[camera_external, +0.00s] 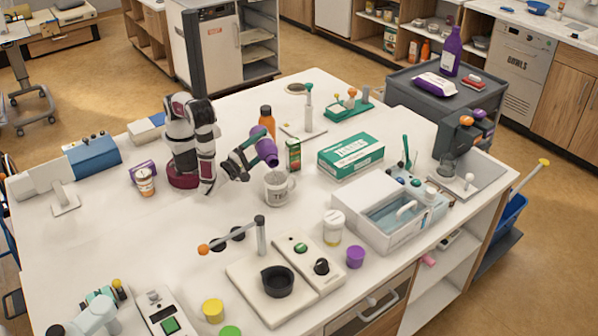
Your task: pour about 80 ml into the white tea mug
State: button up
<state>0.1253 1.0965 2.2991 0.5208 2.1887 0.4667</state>
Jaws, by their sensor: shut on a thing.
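The white tea mug (274,195) stands upright on the white counter, with grey lettering on its side and its handle toward the right. My gripper (251,154) is above and slightly left of the mug. It is shut on a purple container (266,147), which is tilted with its lower end toward the mug's opening. The container appears to be above the mug and apart from it. I cannot see a stream of liquid or the level inside the mug.
An orange bottle (267,120) and a green carton (293,155) stand close behind the mug. A green-and-white box (350,155) and a water bath (388,217) are to the right. The counter left of the mug is fairly clear.

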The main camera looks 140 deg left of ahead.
jog(key=shift+m+t+y, duration=0.3)
jog(key=shift+m+t, duration=0.1)
jog(key=shift+m, duration=0.2)
dwell(1.1)
jog(key=shift+n, duration=0.5)
jog(key=f+n, duration=0.1)
jog(key=f+n+g+h, duration=0.1)
jog(key=n, duration=0.1)
jog(key=shift+s+f+h, duration=0.1)
jog(key=shift+s+h, duration=0.15)
jog(key=shift+h, duration=0.05)
jog(key=shift+s+a+f+n+g, duration=0.15)
jog(key=shift+s+f+n+g, duration=0.15)
jog(key=shift+f+n, duration=0.3)
jog(key=shift+f+n+h, duration=0.4)
jog(key=shift+n+h, duration=0.1)
jog(key=shift+n, duration=0.1)
